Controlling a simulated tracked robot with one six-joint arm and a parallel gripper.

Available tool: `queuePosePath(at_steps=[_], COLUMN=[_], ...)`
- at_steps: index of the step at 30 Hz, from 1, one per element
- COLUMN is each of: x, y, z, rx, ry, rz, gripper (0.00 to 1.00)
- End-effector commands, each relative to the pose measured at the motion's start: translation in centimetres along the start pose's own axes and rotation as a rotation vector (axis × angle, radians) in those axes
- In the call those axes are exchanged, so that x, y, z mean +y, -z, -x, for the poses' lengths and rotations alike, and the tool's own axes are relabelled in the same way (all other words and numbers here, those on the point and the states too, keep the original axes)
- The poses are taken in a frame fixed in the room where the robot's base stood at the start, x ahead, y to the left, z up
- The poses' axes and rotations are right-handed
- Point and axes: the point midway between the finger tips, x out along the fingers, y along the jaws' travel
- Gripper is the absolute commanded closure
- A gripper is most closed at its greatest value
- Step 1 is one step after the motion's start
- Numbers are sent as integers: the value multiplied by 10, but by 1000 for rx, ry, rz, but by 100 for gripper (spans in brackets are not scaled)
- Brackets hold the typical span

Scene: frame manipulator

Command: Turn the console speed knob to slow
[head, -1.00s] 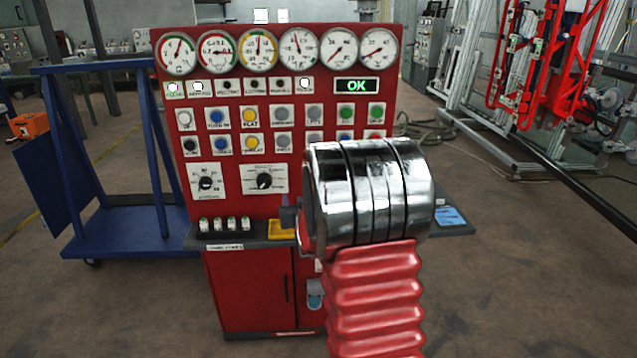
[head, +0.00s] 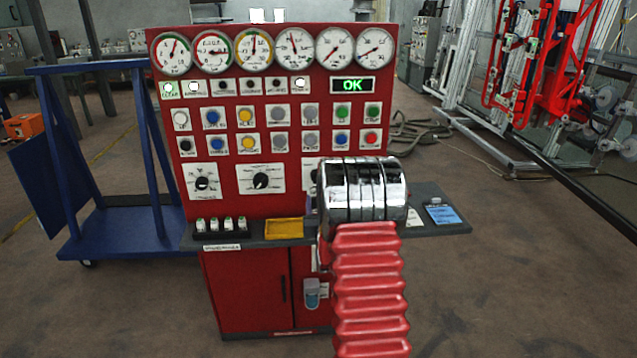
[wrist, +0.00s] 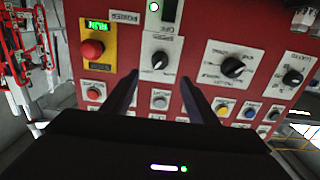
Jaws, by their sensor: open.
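The red console (head: 240,75) stands ahead, with gauges, buttons and dials. In the wrist view, which shows the panel upside down, a black knob (wrist: 159,61) sits on a small white plate whose label looks like "SPEED". Its pointer looks slanted, but I cannot read the setting. In the head view its plate (head: 309,174) is mostly hidden by my arm. My gripper (wrist: 160,77) is open, with one dark finger on each side below this knob in the wrist view. The gap between them looks empty. I cannot tell how far the tips are from the panel.
A larger dial (wrist: 232,67) and another dial (wrist: 292,77) lie right of the knob. A red mushroom button (wrist: 92,49) on a yellow plate lies left. A grey shelf (head: 270,238) with a yellow tray (head: 284,229) juts out below. A blue cart (head: 130,225) stands left.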

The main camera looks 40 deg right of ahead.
Motion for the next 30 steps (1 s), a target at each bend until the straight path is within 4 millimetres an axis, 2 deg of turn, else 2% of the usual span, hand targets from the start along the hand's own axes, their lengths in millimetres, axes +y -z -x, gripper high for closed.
queuePosePath(at_steps=[30], x=[1], y=[-1], z=[-116], rx=[0], ry=[-1], rz=[0], gripper=[47])
